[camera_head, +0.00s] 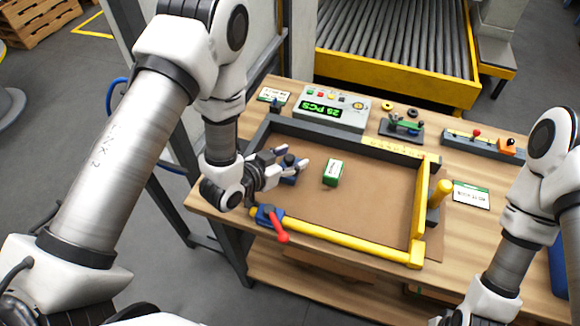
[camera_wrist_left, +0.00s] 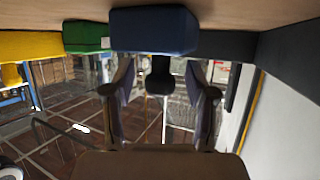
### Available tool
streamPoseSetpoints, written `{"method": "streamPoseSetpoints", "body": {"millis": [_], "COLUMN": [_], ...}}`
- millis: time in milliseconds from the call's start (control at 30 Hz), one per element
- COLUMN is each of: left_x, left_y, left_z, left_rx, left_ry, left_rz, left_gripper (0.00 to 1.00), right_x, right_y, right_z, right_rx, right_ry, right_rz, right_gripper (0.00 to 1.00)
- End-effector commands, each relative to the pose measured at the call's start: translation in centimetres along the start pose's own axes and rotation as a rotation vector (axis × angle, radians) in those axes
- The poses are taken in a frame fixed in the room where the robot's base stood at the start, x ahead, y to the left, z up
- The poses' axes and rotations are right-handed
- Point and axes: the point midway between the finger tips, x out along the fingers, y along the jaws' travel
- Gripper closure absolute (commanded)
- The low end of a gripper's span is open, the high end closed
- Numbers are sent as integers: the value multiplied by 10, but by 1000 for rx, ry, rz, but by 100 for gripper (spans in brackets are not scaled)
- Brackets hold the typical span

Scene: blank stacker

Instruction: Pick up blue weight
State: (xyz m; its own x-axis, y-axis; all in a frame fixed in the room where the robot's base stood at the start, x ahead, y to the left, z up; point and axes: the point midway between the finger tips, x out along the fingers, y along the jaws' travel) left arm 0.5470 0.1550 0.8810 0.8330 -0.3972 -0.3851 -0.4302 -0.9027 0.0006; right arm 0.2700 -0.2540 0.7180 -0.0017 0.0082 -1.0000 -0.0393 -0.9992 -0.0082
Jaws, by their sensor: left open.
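The blue weight (camera_head: 289,180) stands on the brown board inside the frame, left of the green and white box. It is a dark blue block with a dark knob. My left gripper (camera_head: 292,158) is open at the weight, with its fingers on either side of the knob. In the left wrist view, which looks upside down, the weight's blue block (camera_wrist_left: 155,31) is at the top. Its knob hangs between the two spread fingers of the left gripper (camera_wrist_left: 162,75), with gaps on both sides. My right arm shows at the right, but its gripper is out of view.
The green and white box (camera_head: 333,172) also shows in the left wrist view (camera_wrist_left: 84,37). A yellow rail (camera_head: 345,241) and a red-handled clamp (camera_head: 272,222) edge the near side. A counter display (camera_head: 332,108) stands behind. The board's right half is clear.

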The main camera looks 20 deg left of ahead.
Motion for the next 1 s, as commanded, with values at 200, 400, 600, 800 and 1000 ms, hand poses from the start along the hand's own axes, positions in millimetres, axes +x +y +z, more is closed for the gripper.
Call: {"method": "streamPoseSetpoints", "body": {"millis": [200,400,600,800,1000], "left_x": [0,0,-1,-7,-21], "left_y": [0,0,0,0,-1], "left_z": [0,-1,-2,-18,-53], "left_rx": [0,1,1,3,4], "left_ry": [0,4,3,5,9], "left_rz": [0,-1,-1,-1,-2], "left_gripper": [93,100,100,100,100], "right_x": [0,0,0,2,6], "right_y": [0,0,0,0,0], "right_z": [0,0,0,0,0], "right_rx": [0,0,0,0,0], "right_ry": [0,0,0,0,0], "right_rz": [0,0,0,0,0], "right_gripper": [60,60,60,60,60]}}
